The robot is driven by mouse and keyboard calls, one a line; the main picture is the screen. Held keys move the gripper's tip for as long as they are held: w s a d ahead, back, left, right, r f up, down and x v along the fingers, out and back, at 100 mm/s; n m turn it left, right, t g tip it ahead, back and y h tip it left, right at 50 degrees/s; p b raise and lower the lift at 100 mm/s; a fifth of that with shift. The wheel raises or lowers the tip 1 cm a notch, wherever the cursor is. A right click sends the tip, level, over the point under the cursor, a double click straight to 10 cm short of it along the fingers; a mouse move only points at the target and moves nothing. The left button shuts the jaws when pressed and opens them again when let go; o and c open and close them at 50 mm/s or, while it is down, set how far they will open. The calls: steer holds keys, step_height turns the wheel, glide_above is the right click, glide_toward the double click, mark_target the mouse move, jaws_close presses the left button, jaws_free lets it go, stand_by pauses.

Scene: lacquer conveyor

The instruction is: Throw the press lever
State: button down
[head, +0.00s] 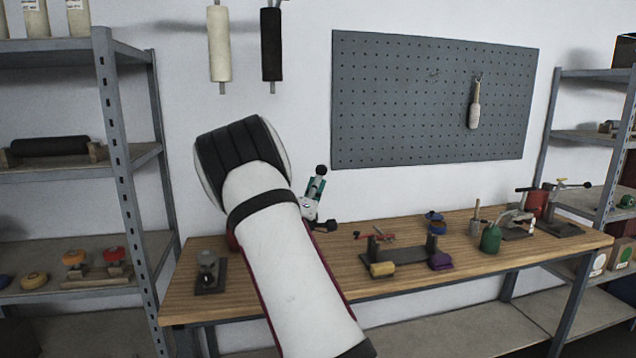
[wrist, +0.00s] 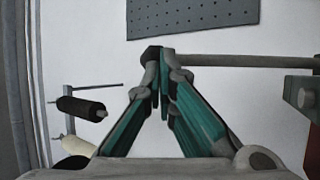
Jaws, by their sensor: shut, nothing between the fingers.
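In the wrist view a grey rod, apparently the press lever (wrist: 245,61), runs from my fingertips to a grey-green bracket (wrist: 301,92) at the right edge. My gripper (wrist: 159,80) has its teal fingers drawn together with nothing between them. The fingertips overlap the rod's dark end in the picture; I cannot tell if they touch it. In the head view my gripper (head: 316,186) shows small beyond my white arm, by a dark round knob (head: 321,170). My arm hides much of the press area behind it.
The wooden bench (head: 200,295) holds a small grey device (head: 209,272) at left. A black stand (head: 405,253), a green pot (head: 490,239) and a lever tool (head: 558,212) stand at right. Shelving (head: 128,190) is close on the left. A pegboard (head: 400,100) hangs behind.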

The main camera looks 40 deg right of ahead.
steer(key=shift+w+d+r, duration=0.1)
steer(key=shift+w+d, duration=0.05)
stand_by(0.3)
steer(key=w+d+r+n+g+y+b, duration=0.1)
steer(key=w+d+r+n+y+b, duration=0.2)
steer(key=w, duration=0.8)
steer(key=d+r+y+b, duration=0.1)
steer(key=d+r+b, duration=0.1)
steer(key=d, duration=0.1)
steer(key=shift+d+b, duration=0.3)
steer(key=shift+d, duration=0.05)
steer(key=shift+s+r, duration=0.1)
